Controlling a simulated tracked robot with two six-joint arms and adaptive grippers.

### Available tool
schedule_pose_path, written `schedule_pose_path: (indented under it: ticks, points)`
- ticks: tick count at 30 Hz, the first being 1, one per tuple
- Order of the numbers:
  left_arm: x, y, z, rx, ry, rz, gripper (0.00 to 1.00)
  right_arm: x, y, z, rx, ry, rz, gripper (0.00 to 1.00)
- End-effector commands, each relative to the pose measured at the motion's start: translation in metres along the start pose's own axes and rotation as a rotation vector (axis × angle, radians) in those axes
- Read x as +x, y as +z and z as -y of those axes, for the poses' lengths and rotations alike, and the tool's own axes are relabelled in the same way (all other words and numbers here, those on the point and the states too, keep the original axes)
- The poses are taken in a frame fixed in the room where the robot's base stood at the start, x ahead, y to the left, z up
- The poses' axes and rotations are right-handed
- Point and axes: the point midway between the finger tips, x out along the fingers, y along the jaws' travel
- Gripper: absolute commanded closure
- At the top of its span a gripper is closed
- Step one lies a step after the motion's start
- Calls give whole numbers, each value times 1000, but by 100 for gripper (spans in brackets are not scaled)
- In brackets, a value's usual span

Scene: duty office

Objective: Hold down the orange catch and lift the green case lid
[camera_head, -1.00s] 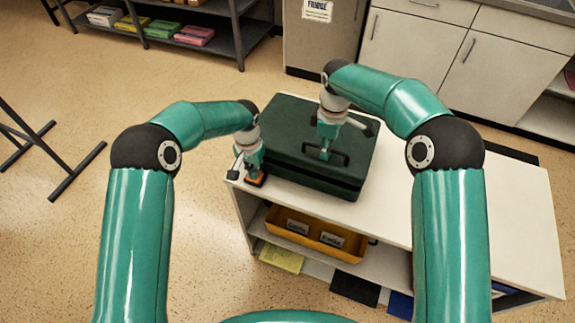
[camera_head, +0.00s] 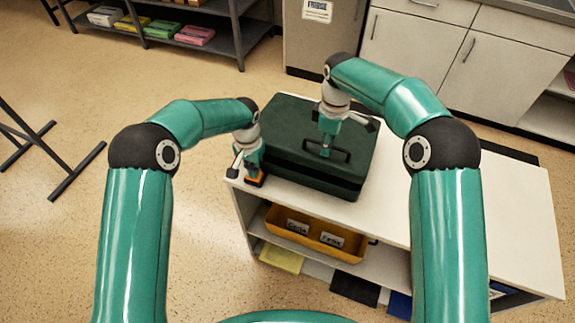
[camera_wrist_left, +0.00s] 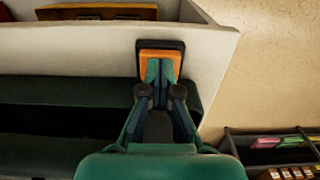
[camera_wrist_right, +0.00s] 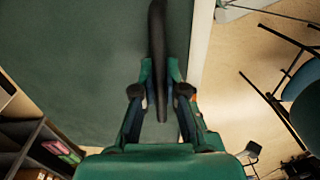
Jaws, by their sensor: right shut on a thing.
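The dark green case (camera_head: 295,118) stands on the white worktop, its lid on top and a dark seam line along its side. The orange catch (camera_wrist_left: 160,52) in its dark frame is beside the case near the worktop's left corner. My left gripper (camera_head: 253,174) points down onto the catch, fingertips together against the orange part in the left wrist view (camera_wrist_left: 159,72). My right gripper (camera_head: 326,150) is shut on the black lid handle (camera_head: 342,156); in the right wrist view the handle (camera_wrist_right: 158,40) runs between its fingers. I cannot tell whether the lid is slightly raised.
The white worktop (camera_head: 460,205) is clear to the right of the case. A yellow bin (camera_head: 300,238) with labelled contents sits on the shelf below. A dark shelf rack (camera_head: 225,50) and white cabinets (camera_head: 415,55) stand behind. A dark metal stand (camera_head: 50,160) is at the left.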

Motion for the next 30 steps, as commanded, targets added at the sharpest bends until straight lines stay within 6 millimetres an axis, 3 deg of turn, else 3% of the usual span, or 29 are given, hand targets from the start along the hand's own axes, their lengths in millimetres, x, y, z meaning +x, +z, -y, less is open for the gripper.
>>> schedule_pose_path:
  ticks: [30]
  points:
    - [-53,-1,0,0,-1,-3,100,0,1,-1,1,4,0,100]
